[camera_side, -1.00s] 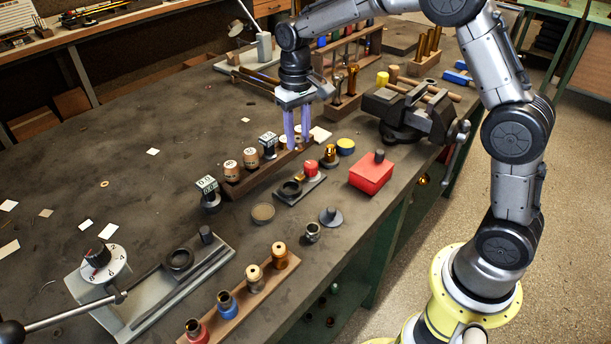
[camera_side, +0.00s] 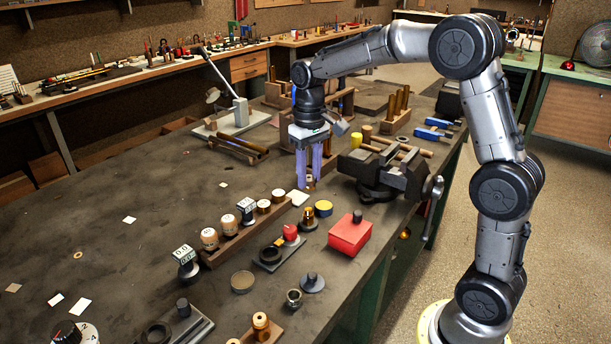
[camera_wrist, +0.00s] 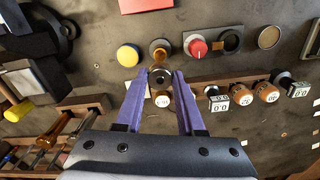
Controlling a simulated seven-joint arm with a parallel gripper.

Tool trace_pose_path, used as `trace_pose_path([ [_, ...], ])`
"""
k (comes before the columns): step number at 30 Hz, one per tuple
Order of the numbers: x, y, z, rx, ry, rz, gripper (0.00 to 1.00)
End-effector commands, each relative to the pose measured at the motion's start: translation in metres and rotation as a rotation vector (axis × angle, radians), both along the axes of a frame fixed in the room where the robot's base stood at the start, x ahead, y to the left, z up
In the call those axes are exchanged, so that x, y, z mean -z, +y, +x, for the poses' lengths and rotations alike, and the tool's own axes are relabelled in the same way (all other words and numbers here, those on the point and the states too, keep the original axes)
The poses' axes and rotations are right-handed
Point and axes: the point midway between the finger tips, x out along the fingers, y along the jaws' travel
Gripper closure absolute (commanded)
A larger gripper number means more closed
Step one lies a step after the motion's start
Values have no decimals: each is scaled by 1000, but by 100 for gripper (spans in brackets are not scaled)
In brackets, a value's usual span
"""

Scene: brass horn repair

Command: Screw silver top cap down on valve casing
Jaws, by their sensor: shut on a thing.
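My gripper (camera_wrist: 162,76) points down with its purple fingers shut on a small round dark-and-silver piece (camera_wrist: 160,78), which seems to be the silver top cap. In the side view my gripper (camera_side: 310,182) is near the far end of the wooden rack. A brownish bit shows between the fingertips there, too small to make out. A wooden cylinder with a white label (camera_wrist: 162,99) shows just below the held piece in the wrist view. I cannot tell which part is the valve casing, or whether the held piece touches anything.
The wooden rack (camera_side: 228,245) holds labelled cylinders. Close by are an amber-and-brass part (camera_side: 309,217), a yellow-and-blue cap (camera_side: 323,208), a red knob (camera_side: 290,232) and a red box (camera_side: 349,236). A dark vise (camera_side: 385,172) stands right of my gripper.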

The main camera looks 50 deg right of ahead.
Motion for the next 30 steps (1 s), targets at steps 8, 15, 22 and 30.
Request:
trace_pose_path([
  [8,13,0,0,1,2,0,100],
  [15,33,0,0,1,2,0,100],
  [22,45,0,0,1,0,0,100],
  [30,48,0,0,1,0,0,100],
])
